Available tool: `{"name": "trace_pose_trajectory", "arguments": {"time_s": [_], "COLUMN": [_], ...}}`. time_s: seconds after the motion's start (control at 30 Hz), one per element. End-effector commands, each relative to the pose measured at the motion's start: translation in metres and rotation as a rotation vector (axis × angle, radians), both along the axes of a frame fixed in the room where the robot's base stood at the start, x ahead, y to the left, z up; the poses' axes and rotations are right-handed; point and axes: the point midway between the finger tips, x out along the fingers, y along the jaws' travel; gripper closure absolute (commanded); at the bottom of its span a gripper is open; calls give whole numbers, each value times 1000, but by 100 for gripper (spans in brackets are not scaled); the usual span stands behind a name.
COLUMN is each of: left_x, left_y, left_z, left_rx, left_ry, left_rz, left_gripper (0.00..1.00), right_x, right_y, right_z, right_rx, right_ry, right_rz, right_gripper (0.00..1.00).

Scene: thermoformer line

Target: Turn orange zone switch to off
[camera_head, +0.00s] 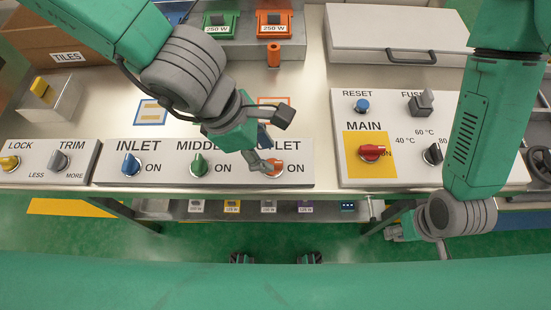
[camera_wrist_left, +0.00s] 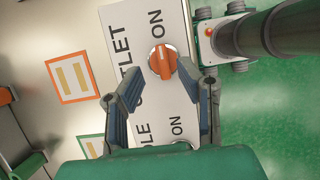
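The orange zone switch (camera_head: 276,168) is the knob under the OUTLET label on the zone panel (camera_head: 109,173). In the left wrist view the orange knob (camera_wrist_left: 162,62) has its ridge roughly in line with the ON label. My left gripper (camera_head: 270,138) is over the OUTLET part of the panel and partly covers that label. In the left wrist view its two fingers (camera_wrist_left: 160,88) are apart, with nothing between them, and the knob lies beyond the tips. My right gripper (camera_head: 400,232) is low at the right by the table edge, mostly hidden behind its wrist.
The blue INLET knob (camera_head: 131,164) and green MIDDLE knob (camera_head: 199,165) are left of the orange one. The red MAIN switch (camera_head: 372,152) on yellow is to the right. An orange-framed tile picture (camera_wrist_left: 72,77) lies behind the panel.

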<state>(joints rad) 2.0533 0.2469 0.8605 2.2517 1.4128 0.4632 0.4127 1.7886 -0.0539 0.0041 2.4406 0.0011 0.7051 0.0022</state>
Motion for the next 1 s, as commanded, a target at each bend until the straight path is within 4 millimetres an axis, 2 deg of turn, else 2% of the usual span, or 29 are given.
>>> {"name": "trace_pose_trajectory", "arguments": {"time_s": [0.03, 0.2, 0.4, 0.57, 0.6, 0.67, 0.7, 1.0], "left_x": [-1, -1, -1, -1, -1, -1, 0, 0], "left_y": [-4, -17, -25, -22, -21, -19, -18, -11], "left_z": [-10, -25, -29, -29, -29, -29, -29, -29], "left_rx": [0, 6, 11, 9, 8, 6, 5, 6], "left_ry": [1, -1, -2, -2, -2, -2, -2, -3], "left_rz": [-2, -2, -2, -2, -2, 0, 0, 2], "left_gripper": [69, 69, 69, 69, 76, 97, 100, 100], "right_x": [0, 0, 0, 0, 0, 0, 0, 0], "right_y": [1, 1, 1, 0, 0, 0, 0, 1], "right_z": [-4, -7, -7, -7, -7, -7, -7, -7], "right_rx": [1, 1, 1, 0, 0, 0, 0, 1], "right_ry": [0, -1, -1, -1, -1, 0, -1, -1], "right_rz": [1, 2, 1, 0, 0, 0, 0, 1], "right_gripper": [60, 60, 60, 60, 60, 60, 60, 60]}}
